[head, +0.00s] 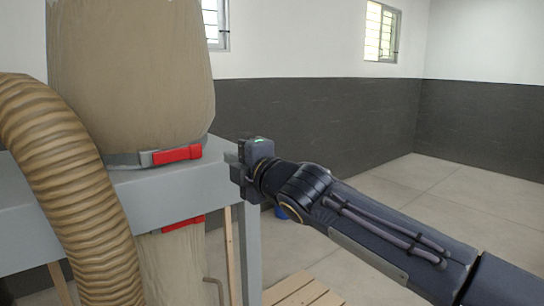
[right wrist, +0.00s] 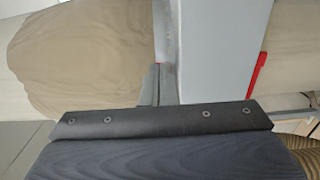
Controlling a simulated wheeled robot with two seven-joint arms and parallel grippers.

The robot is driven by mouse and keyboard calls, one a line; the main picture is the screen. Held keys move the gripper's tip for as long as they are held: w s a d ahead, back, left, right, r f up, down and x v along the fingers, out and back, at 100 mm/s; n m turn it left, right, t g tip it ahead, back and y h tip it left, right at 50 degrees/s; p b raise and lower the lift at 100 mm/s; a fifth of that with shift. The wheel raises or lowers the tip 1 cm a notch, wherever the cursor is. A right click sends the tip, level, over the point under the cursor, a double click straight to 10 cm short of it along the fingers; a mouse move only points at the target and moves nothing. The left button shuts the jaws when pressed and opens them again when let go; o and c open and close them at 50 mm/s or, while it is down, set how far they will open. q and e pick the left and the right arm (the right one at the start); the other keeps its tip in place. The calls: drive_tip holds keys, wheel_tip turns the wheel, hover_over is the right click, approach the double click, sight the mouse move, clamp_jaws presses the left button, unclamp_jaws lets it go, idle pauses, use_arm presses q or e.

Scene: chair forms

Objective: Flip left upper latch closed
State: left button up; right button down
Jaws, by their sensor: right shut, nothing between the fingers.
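The upper latch is a red handle (head: 178,154) on the grey band around the bottom of the large upper bag (head: 130,70). It lies roughly along the band; I cannot tell whether it is fully closed. A lower red latch (head: 183,224) sits under the grey frame beam, and a red latch (right wrist: 257,75) also shows in the right wrist view. My right gripper (head: 232,162) is just right of the upper latch, apart from it, by the beam's corner. Its fingers (right wrist: 157,85) are shut and empty. My left gripper is out of view.
A ribbed brown hose (head: 75,190) curves down in front of the bag at the left. The grey frame (head: 200,190) stands close beside my right gripper. A wooden pallet (head: 305,292) lies on the floor. The floor at the right is open.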

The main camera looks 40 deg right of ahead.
drive_tip(key=s+d+p, duration=0.1)
drive_tip(key=s+d, duration=0.4)
drive_tip(key=shift+p, duration=0.3)
